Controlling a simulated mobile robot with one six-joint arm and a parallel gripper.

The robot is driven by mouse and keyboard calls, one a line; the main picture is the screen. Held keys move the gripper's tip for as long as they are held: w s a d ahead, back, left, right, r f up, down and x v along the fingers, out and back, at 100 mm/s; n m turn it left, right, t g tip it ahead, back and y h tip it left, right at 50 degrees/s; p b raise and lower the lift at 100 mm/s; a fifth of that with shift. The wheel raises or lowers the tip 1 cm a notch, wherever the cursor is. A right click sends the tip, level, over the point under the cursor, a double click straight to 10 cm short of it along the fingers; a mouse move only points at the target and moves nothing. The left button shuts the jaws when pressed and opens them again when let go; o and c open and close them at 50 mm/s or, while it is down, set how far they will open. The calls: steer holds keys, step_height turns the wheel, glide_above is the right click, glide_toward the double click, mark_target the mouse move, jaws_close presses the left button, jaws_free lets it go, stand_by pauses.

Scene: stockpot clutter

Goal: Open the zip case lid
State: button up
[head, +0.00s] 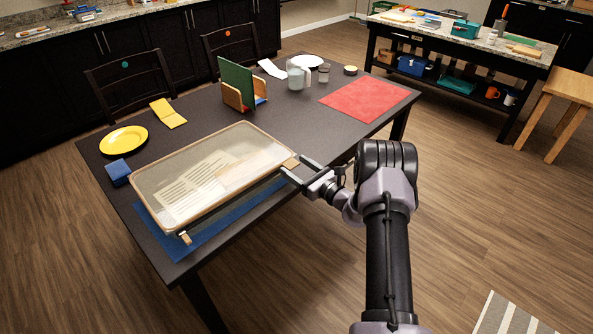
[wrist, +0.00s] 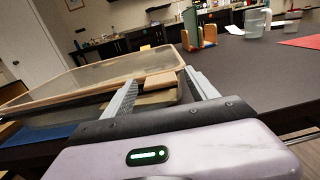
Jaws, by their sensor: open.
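The zip case (head: 212,172) lies on the dark table, on a blue mat (head: 213,237). Its lid is a translucent panel with a tan rim, and printed papers show through it. The lid looks raised a little along the near side, with a dark gap under its rim. A tan tab (head: 290,163) sits at its right corner, and it also shows in the wrist view (wrist: 160,80). A small tan zip pull (head: 185,238) hangs at the near left corner. My gripper (head: 291,171) is open at the right corner, its fingers on either side of the tan tab in the wrist view. Contact is unclear.
A blue block (head: 118,172) and yellow plate (head: 124,140) stand left of the case. A yellow cloth (head: 168,113), a holder with a green board (head: 237,84), and a pitcher (head: 297,76) are behind it. A red placemat (head: 365,99) lies right; bare table lies between.

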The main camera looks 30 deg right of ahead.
steer(key=shift+w, duration=0.1)
jaws_close()
stand_by(0.3)
